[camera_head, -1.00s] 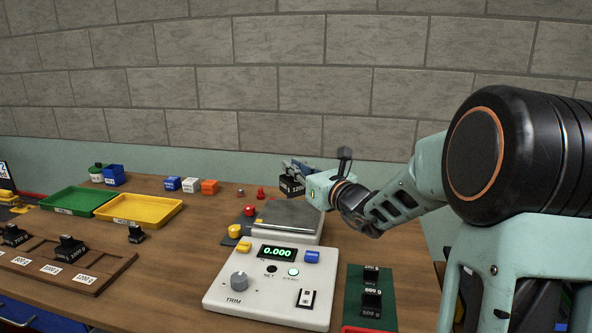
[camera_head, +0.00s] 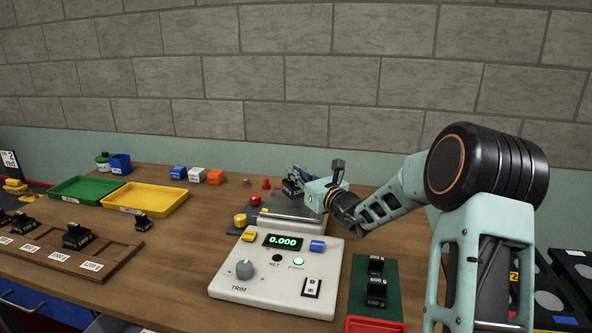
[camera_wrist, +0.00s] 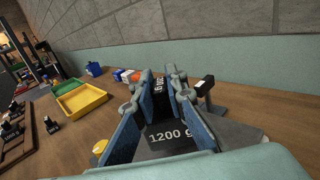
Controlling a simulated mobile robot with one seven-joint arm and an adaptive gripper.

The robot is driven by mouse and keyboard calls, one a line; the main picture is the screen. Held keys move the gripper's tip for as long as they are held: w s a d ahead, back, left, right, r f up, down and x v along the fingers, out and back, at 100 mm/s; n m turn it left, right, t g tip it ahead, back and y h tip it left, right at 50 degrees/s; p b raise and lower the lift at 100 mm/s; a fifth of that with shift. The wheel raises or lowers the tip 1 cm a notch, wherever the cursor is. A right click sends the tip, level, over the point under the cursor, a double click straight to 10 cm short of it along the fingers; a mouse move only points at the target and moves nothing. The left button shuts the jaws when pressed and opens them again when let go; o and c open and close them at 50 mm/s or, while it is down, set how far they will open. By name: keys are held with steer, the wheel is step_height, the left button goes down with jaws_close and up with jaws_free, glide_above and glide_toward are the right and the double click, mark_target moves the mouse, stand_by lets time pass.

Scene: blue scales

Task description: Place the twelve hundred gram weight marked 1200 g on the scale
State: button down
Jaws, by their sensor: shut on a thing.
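The black weight marked 1200 g (camera_wrist: 168,138) is between the blue fingers of my gripper (camera_wrist: 162,90) in the wrist view, its label facing the camera. In the head view my gripper (camera_head: 300,175) is shut on this weight (camera_head: 290,189), at the far part of the scale's grey pan (camera_head: 284,214). The scale's display (camera_head: 283,241) reads 0.000. Part of the pan (camera_wrist: 243,135) shows beside and below the weight in the wrist view. The gap between weight and pan cannot be judged clearly.
A wooden rack (camera_head: 122,258) with labelled slots and black weights lies at left. Green (camera_head: 84,188) and yellow (camera_head: 145,197) trays stand behind it. A green mat with small weights (camera_head: 376,284) is right of the scale. Red and yellow buttons stand left of the pan.

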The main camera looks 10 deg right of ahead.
steer(key=shift+f, duration=0.75)
steer(key=shift+f, duration=0.2)
steer(key=c, duration=2.3)
jaws_free()
steer(key=shift+s+f, duration=0.1)
steer(key=shift+f, duration=0.15)
steer(key=o, duration=0.3)
steer(key=shift+o, duration=0.2)
steer(key=shift+s+r, duration=0.1)
steer(key=shift+r, duration=0.15)
steer(key=v, duration=1.1)
steer(key=shift+s+d+f, duration=0.15)
steer(key=shift+s+d, duration=0.05)
steer(key=shift+s, duration=0.15)
